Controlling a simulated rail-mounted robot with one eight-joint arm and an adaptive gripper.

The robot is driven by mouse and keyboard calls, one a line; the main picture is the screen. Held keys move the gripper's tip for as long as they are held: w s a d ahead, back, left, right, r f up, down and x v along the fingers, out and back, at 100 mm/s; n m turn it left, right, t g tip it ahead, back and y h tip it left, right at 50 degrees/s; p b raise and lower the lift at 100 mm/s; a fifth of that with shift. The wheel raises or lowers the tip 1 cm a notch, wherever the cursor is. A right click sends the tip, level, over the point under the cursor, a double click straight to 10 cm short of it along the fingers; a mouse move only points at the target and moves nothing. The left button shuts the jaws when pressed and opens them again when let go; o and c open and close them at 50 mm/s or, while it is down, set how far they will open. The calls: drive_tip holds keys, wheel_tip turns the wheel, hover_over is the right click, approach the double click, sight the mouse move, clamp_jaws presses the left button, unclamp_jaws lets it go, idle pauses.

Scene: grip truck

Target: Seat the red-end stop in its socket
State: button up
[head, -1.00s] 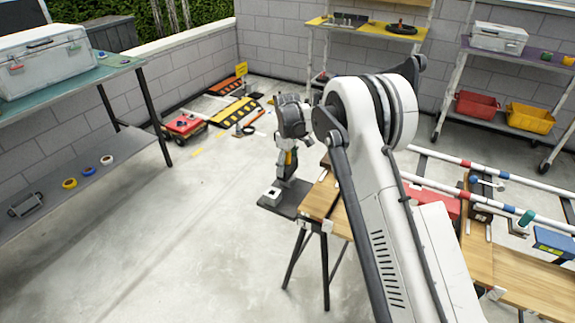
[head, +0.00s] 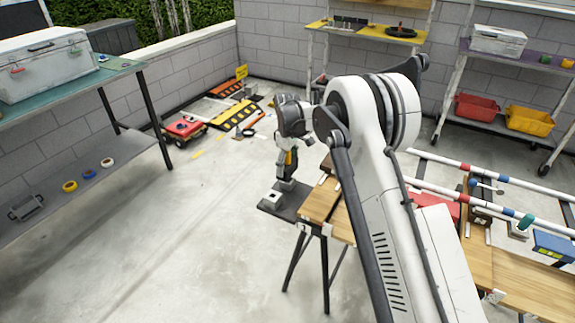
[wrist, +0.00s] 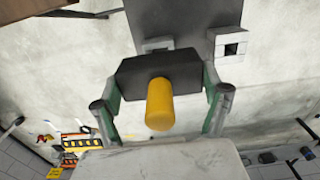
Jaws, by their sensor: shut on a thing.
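My gripper (wrist: 161,84) is shut on a dark block (wrist: 187,71) with a yellow cylindrical knob (wrist: 160,104), one green-lined finger at each end. No red shows on this block, so I cannot tell which stop it is. A pale square socket (wrist: 230,43) with a dark opening sits on the dark plate (wrist: 185,18). A second pale socket (wrist: 158,45) is partly hidden behind the held block. I cannot tell whether the block touches it. In the head view my gripper (head: 287,182) is low over the left end of the bench, close to a pale socket (head: 272,197).
The wooden bench (head: 318,205) extends right from the dark plate. Red-and-white rails (head: 480,172), a red case (head: 447,207) and a blue box (head: 553,245) lie to the right. A grey shelf (head: 130,178) stands left, with open floor between.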

sight(288, 153)
drive_tip(key=shift+r+p, duration=0.75)
drive_tip(key=shift+r, duration=1.55)
drive_tip(key=shift+r, duration=0.1)
drive_tip(key=shift+r+p, duration=1.35)
drive_tip(key=shift+r, duration=2.3)
